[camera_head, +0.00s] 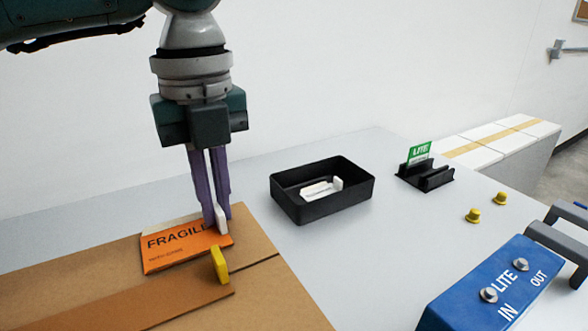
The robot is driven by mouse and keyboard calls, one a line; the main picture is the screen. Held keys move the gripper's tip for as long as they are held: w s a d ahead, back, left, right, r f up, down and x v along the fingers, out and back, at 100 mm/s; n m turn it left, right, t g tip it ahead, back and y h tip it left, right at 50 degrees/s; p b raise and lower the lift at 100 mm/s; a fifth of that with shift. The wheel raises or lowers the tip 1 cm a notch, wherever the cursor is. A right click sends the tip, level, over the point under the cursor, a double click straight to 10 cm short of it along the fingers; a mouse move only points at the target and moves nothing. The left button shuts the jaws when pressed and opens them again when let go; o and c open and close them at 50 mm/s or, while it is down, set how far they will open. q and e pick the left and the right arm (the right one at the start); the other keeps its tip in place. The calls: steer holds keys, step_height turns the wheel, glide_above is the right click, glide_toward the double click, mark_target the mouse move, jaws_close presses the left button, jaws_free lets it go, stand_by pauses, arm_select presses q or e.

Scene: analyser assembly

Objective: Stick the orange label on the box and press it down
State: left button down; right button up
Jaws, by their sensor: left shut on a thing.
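The orange label (172,252), printed "FRAGILE", lies on or just over the top of the brown cardboard box (250,291) at the lower left; whether all of it touches the box I cannot tell. A pale strip shows along its far edge. My left gripper (216,222) points straight down at the label's right end. The fingers hide part of the label's last letters. My right gripper is not in view.
A yellow tab (220,264) stands on the box in front of the label. A black tray (345,207) holds white pieces. A black holder (427,177) has a green card (419,153). Two yellow knobs (473,215) and a blue device (468,303) are at the right.

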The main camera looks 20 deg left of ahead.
arm_select(q)
steer(key=shift+f, duration=0.1)
steer(key=c, duration=0.9)
jaws_free()
step_height(320, 180, up, 7)
steer(key=p, duration=0.6)
